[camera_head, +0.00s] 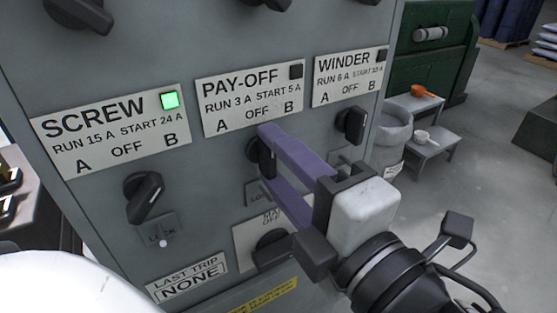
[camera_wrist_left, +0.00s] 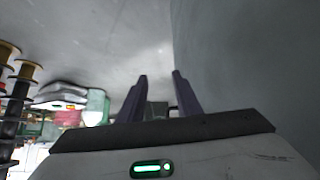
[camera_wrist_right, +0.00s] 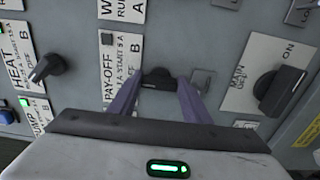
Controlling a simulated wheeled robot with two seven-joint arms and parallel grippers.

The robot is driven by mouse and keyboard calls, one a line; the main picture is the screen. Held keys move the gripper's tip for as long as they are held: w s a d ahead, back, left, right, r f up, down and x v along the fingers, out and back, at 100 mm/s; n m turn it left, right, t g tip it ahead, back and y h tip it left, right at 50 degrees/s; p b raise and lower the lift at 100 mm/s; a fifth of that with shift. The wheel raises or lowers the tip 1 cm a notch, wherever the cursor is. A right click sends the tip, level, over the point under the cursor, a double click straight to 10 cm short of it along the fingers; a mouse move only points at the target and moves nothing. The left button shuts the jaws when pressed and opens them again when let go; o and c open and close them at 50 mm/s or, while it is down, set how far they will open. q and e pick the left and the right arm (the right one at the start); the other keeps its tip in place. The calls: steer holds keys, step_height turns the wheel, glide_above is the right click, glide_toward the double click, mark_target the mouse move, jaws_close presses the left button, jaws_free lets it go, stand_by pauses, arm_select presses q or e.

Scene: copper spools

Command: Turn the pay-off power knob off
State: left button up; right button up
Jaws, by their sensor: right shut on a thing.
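The pay-off power knob (camera_wrist_right: 158,78) is black and sits below the PAY-OFF label plate (camera_head: 249,93), marked A, OFF and B. The small lamp (camera_head: 296,72) on that plate is dark. My right gripper (camera_head: 266,157) has its purple fingers shut on the knob, one above and one below in the head view. The fingers hide much of the knob, and I cannot tell which mark it points at. My left gripper (camera_wrist_left: 160,75) is open and empty in the left wrist view, beside a grey surface; it does not show in the head view.
The SCREW knob (camera_head: 144,197) is at left, under a lit green lamp (camera_head: 169,100). The WINDER knob (camera_head: 352,125) is close to my right gripper. A main switch (camera_wrist_right: 282,90) sits below the pay-off knob. A grey bin (camera_head: 391,140) and small tables stand beyond the panel.

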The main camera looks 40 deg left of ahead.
steer(key=o, duration=1)
steer(key=shift+o, duration=0.2)
steer(key=p+v, duration=0.7)
steer(key=v, duration=0.3)
steer(key=shift+s+d, duration=0.1)
